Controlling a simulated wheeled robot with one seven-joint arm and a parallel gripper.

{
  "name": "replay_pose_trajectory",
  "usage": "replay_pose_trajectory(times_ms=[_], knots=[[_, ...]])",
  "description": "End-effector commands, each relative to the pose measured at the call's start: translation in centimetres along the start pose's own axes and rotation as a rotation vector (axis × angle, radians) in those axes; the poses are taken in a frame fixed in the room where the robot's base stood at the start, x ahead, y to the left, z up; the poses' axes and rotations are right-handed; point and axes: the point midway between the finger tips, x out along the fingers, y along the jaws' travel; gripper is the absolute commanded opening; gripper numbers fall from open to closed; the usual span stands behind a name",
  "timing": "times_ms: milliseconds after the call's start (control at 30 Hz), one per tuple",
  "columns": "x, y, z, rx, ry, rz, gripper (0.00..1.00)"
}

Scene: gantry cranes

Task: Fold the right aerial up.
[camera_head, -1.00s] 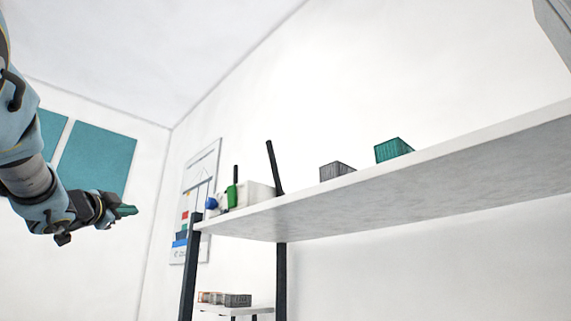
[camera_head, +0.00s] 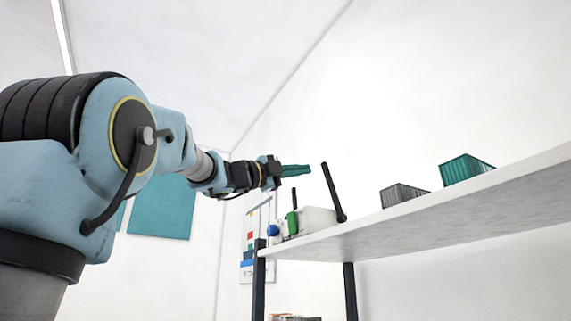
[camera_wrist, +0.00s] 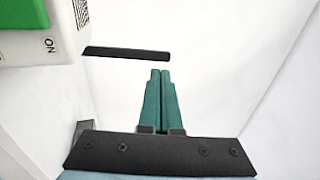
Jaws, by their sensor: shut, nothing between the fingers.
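A white box (camera_head: 318,221) stands on the shelf with two black aerials. The right aerial (camera_head: 333,192) stands nearly upright in the head view, leaning left at its top. The other aerial (camera_head: 294,198) is thinner and upright, farther left. My gripper (camera_head: 309,169) has green fingers, shut and empty, just left of the right aerial's top. In the wrist view my fingertips (camera_wrist: 160,72) lie just below a black aerial (camera_wrist: 126,53) that extends sideways from the white box (camera_wrist: 62,35). A small gap shows between them; I cannot tell which aerial this is.
The white shelf (camera_head: 450,210) runs to the right on dark legs. A grey container (camera_head: 403,196) and a teal container (camera_head: 466,170) stand on it, right of the box. A green object (camera_head: 292,223) and a blue ball (camera_head: 273,230) are at its left end. Air above is clear.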

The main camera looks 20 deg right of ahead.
Motion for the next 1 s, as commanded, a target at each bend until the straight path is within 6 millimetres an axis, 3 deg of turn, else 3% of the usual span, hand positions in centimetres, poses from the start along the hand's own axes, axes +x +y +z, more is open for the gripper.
replay_pose_trajectory(times_ms=[100,300,800,1000], knots=[[2.3,-0.4,0.0,-0.002,0.0,0.001,0.0],[4.4,-0.1,0.0,0.0,-0.002,0.0,0.0],[5.0,-0.1,0.0,0.0,-0.002,0.0,0.0],[7.1,-1.1,0.0,-0.002,0.0,0.001,0.0]])
